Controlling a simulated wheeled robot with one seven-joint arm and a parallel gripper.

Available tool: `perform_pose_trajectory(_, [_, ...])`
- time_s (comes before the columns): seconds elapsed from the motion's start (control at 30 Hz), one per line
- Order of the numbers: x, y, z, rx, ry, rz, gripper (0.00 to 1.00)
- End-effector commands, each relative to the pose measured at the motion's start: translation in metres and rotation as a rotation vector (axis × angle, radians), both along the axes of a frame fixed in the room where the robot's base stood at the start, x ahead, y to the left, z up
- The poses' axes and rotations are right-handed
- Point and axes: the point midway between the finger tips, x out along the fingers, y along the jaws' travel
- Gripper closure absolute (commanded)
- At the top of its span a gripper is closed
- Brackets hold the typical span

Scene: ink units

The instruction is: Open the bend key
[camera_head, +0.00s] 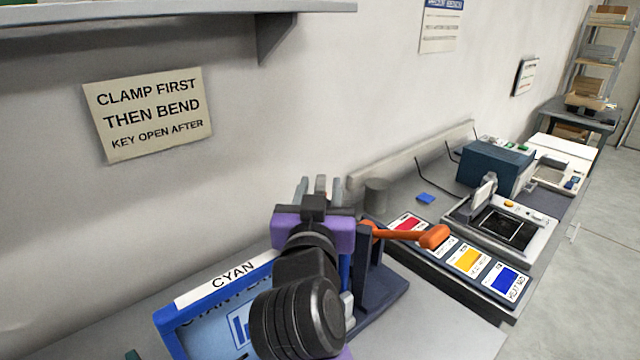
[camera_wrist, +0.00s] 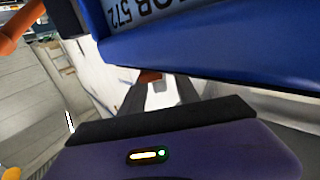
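A blue frame with a CYAN label (camera_head: 228,283) stands on the bench, left of and partly behind my arm. It also fills the top of the wrist view (camera_wrist: 210,60), with a plate reading JOB 572. An orange lever (camera_head: 432,237) sticks out to the right from a dark blue stand (camera_head: 372,285). It shows at the upper left of the wrist view (camera_wrist: 18,28). My purple gripper (camera_head: 320,187) is beside the frame, fingers pointing away. In the wrist view its grey fingers (camera_wrist: 168,92) run under the blue edge. A small orange-red piece (camera_wrist: 150,76) shows near their tips. I cannot tell which part is the bend key.
A card strip with red, yellow and blue patches (camera_head: 467,262) lies right of the stand. Beyond it are a white device (camera_head: 540,232) and a dark blue box (camera_head: 490,165). A wall sign (camera_head: 150,112) reads clamp first, then bend, key open after. A shelf (camera_head: 150,14) overhangs the upper left.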

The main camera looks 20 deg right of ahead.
Motion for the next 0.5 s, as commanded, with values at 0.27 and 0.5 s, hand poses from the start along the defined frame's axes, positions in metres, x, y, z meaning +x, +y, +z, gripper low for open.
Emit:
perform_pose_trajectory(0.27, [0.002, -0.0008, -0.0003, 0.0, 0.0, 0.0, 0.62])
perform_pose_trajectory(0.5, [0.0019, -0.0007, -0.0003, 0.0, 0.0, 0.0, 1.0])
